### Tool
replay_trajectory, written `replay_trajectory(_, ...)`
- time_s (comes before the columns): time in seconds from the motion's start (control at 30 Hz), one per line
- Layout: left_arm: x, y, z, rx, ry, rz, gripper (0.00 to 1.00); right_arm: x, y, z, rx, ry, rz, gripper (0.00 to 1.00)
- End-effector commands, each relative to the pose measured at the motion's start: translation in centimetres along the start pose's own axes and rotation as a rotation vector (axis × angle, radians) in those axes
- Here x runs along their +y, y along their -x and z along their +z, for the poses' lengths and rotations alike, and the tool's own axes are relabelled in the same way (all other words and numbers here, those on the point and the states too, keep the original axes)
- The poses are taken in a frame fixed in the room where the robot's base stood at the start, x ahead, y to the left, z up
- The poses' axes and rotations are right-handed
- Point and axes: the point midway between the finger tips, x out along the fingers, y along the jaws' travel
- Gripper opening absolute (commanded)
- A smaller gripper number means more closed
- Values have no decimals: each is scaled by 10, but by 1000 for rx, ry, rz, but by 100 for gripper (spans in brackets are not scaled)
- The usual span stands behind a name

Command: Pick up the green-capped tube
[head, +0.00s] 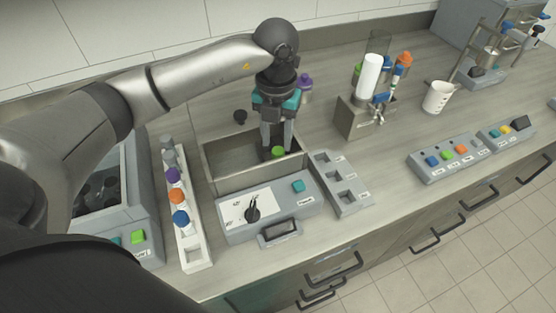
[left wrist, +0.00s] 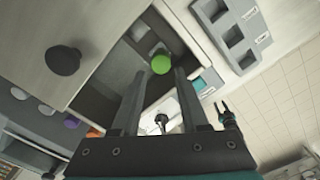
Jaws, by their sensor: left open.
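The green-capped tube (head: 278,152) is inside the open grey bin on the counter. Its bright green cap also shows in the left wrist view (left wrist: 161,64), and its body is mostly hidden. My left gripper (head: 278,146) points down into the bin, with its fingers close to the green cap. In the left wrist view the two dark fingers (left wrist: 158,78) are apart, and the cap shows just beyond their tips. I cannot tell whether a finger touches the tube.
The bin's walls (head: 226,182) surround the fingers. A labelled grey device (head: 298,206) and a slotted holder (head: 335,168) stand in front and to the right. A white rack (head: 195,258) with several capped tubes is on the left. A black knob (head: 240,116) stands behind the bin.

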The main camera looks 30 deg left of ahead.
Motion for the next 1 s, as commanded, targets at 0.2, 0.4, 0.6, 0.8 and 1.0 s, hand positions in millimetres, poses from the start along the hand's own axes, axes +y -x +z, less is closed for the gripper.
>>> replay_trajectory(0.2,-2,-34,1,7,0,1,44,0,-1,0,-1,0,0,50)
replay_trajectory(0.4,-2,-49,2,3,0,0,44,0,-2,1,-1,0,1,50)
replay_trajectory(0.6,-2,-48,2,2,0,0,44,1,-2,1,-1,1,2,50)
replay_trajectory(0.8,-2,-48,2,2,0,0,22,1,-2,1,-1,1,2,50)
replay_trajectory(1.0,-1,-48,2,2,0,0,0,2,-2,1,-1,1,2,50)
